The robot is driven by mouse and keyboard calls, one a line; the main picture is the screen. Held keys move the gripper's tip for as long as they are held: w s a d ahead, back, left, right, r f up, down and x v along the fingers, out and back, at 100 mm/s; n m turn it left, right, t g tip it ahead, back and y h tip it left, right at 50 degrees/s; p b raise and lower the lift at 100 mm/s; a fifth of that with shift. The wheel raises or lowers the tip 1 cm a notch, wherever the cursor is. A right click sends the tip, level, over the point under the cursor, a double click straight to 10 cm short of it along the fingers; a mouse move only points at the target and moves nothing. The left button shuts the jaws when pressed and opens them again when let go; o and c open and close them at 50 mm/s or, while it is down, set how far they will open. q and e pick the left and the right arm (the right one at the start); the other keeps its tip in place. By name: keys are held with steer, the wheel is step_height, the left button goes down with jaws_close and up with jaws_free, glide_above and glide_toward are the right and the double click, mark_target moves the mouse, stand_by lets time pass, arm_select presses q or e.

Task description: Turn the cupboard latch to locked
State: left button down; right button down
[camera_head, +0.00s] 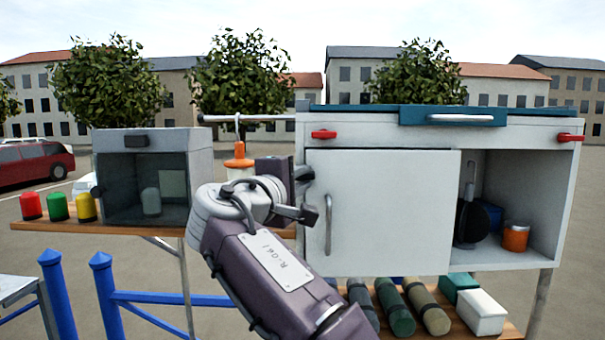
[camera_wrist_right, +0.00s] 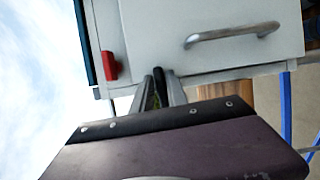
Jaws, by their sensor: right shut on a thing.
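The cupboard (camera_head: 580,185) is a white box with a teal lid, and its white sliding-type front panel (camera_head: 385,212) covers the left part. My right gripper (camera_head: 302,178) is at the panel's left edge, below a red catch (camera_head: 323,134). In the right wrist view my right gripper (camera_wrist_right: 160,88) has its fingers close together at the cupboard's edge. They are shut on a small part there, which seems to be the latch. The fingers hide nearly all of it, so its turn cannot be told. My left gripper is out of view.
A grey bar handle (camera_head: 328,224) stands out close to my right gripper. The cupboard's open right bay holds an orange jar (camera_head: 515,236). Several rolls lie on the lower shelf.

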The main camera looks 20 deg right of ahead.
steer(key=shift+m, duration=0.3)
stand_by(0.4)
steer(key=c, duration=1.5)
jaws_free()
steer(key=shift+o, duration=0.3)
steer(key=shift+w+a, duration=0.15)
steer(key=shift+w, duration=0.25)
steer(key=b+v, duration=0.1)
steer(key=v, duration=0.8)
steer(key=shift+b, duration=0.3)
